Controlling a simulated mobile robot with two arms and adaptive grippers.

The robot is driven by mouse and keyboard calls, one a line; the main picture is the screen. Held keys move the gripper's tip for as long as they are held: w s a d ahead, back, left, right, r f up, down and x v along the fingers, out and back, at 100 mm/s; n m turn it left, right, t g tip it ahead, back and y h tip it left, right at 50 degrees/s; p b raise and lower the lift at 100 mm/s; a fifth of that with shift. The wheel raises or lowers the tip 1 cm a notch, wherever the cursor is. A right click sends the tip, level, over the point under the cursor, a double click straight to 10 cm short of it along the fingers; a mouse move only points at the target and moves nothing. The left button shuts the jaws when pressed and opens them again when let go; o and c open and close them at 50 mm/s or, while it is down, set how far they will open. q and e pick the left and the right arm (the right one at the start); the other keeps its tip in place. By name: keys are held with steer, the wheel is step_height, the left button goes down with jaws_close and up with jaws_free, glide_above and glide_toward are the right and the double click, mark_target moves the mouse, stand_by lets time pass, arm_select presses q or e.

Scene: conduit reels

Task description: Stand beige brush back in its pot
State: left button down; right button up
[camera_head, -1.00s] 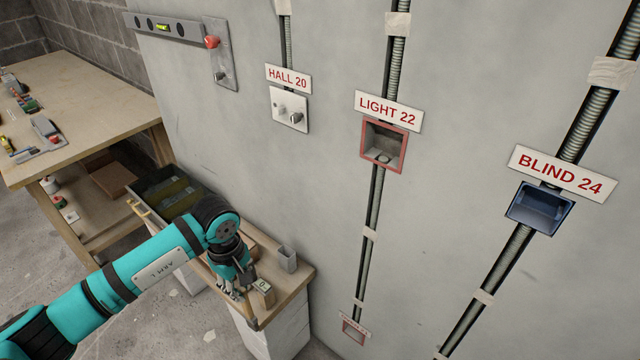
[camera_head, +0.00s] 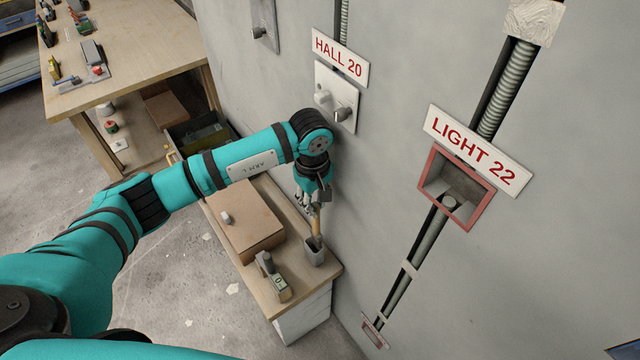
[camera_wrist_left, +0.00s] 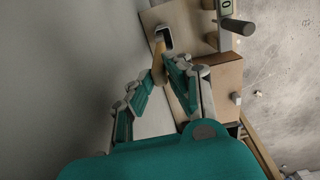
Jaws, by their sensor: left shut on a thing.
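My left gripper (camera_head: 312,198) points down above the small wall-side bench and is shut on the beige brush (camera_head: 317,228). The brush hangs nearly upright, its lower end at the mouth of the grey pot (camera_head: 314,253). In the left wrist view the brush (camera_wrist_left: 158,62) runs from between the fingers (camera_wrist_left: 155,90) to the pot's dark opening (camera_wrist_left: 164,37). I cannot tell how deep its end is inside. The fingers hide the brush's upper part. My right gripper is out of view.
A small device marked 0 (camera_head: 273,280) stands close left of the pot. A brown box (camera_head: 247,226) lies behind it on the bench (camera_head: 327,271). The wall with the HALL 20 switch plate (camera_head: 335,97) rises close on the right.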

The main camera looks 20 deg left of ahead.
mark_target(313, 223)
arm_select(q)
steer(key=shift+a+f, duration=0.2)
steer(key=shift+s+f+b, duration=0.4)
steer(key=shift+f, duration=0.15)
step_height(313, 223, down, 4)
steer(key=shift+w+b, duration=0.1)
steer(key=shift+b, duration=0.9)
steer(key=shift+f, duration=0.55)
steer(key=shift+f+b, duration=0.15)
steer(key=shift+b, duration=0.15)
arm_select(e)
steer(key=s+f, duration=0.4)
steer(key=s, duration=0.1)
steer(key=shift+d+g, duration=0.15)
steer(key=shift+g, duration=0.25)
arm_select(q)
steer(key=shift+f, duration=0.1)
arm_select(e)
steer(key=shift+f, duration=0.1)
